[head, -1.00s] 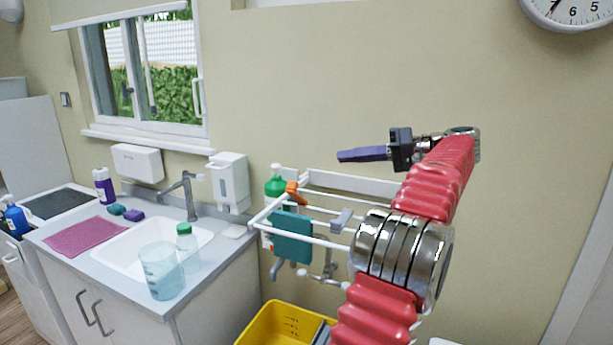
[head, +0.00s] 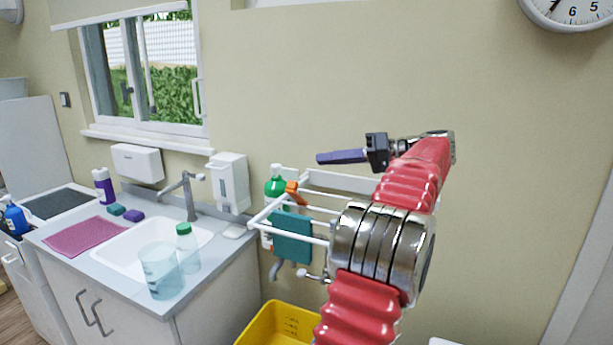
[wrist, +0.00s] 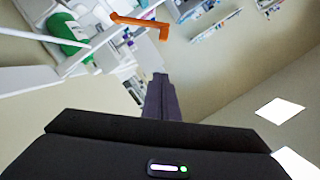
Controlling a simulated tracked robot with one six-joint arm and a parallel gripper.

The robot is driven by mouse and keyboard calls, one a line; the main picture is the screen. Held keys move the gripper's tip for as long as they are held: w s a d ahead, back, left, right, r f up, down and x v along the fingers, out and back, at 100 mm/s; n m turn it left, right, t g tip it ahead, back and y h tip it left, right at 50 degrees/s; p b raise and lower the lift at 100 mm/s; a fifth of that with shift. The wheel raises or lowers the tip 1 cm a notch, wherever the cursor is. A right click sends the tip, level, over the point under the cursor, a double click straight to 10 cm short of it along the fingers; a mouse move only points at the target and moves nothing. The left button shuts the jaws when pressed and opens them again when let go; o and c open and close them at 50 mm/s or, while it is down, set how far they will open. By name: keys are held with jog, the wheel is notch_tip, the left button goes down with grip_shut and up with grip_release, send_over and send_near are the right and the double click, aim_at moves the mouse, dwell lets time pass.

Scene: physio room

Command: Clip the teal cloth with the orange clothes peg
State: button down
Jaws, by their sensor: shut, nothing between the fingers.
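The teal cloth (head: 291,240) hangs over the white rails of a wall rack in the head view, left of my forearm. My gripper (head: 322,158) is shut and empty, its dark purple fingers pointing left above the rack. They also show in the wrist view (wrist: 160,78). An orange angled piece (head: 292,187) is at the rack's back left, beside a green bottle; it also shows in the wrist view (wrist: 140,22), beyond my fingertips and apart from them. It resembles a spray head; I cannot tell whether it is the clothes peg. No other clear orange peg shows.
The white rack (head: 318,209) juts from the wall; my arm hides its right part. A green bottle (head: 275,187) stands behind it. A yellow bucket (head: 277,325) is below. A sink counter (head: 185,300) with a jug (head: 160,270) is left. The wall above is clear.

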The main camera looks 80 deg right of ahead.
jog(key=w+a+f, duration=0.2)
jog(key=w+f, duration=0.2)
jog(key=w, duration=0.1)
jog(key=shift+a, duration=0.3)
